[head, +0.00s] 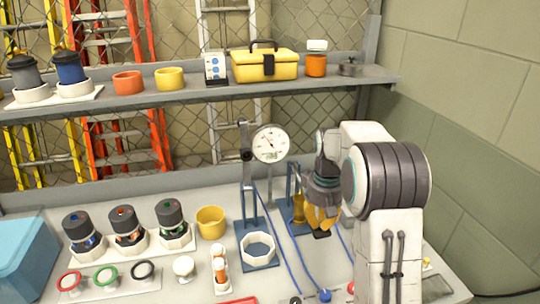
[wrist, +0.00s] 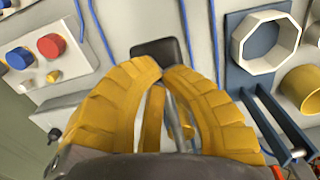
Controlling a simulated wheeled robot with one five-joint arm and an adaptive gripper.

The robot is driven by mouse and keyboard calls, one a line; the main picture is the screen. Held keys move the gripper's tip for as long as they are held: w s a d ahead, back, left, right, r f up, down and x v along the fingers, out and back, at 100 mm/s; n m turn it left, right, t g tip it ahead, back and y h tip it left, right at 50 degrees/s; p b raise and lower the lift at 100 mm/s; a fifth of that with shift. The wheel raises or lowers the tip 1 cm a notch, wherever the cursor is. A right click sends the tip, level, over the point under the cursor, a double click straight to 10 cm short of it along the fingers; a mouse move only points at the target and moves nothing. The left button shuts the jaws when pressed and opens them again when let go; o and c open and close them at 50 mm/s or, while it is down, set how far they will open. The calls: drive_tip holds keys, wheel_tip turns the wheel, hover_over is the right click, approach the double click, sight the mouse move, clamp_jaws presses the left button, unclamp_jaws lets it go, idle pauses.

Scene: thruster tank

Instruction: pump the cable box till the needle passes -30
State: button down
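My gripper (head: 319,229) points down at the hand pump, right of the gauge. In the wrist view its two yellow fingers (wrist: 162,68) come together at the black pump handle (wrist: 160,48), with a grey rod running between them. The brass pump cylinder (head: 298,207) stands in a blue frame left of my gripper. A panel with red and blue knobs (wrist: 20,58) shows at upper left; I cannot tell whether it is the cable box.
Blue hoses run across the bench. A white octagonal ring (head: 258,247) on a blue plate and a yellow cup (head: 210,222) stand to the left. Several dark-capped parts (head: 127,228) stand farther left. A shelf (head: 200,92) with a yellow toolbox (head: 264,65) is above the bench.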

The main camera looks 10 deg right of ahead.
wheel_tip(320, 180, up, 13)
drive_tip(key=p, duration=1.1)
drive_tip(key=shift+f, duration=0.2)
drive_tip(key=shift+s+r, duration=0.1)
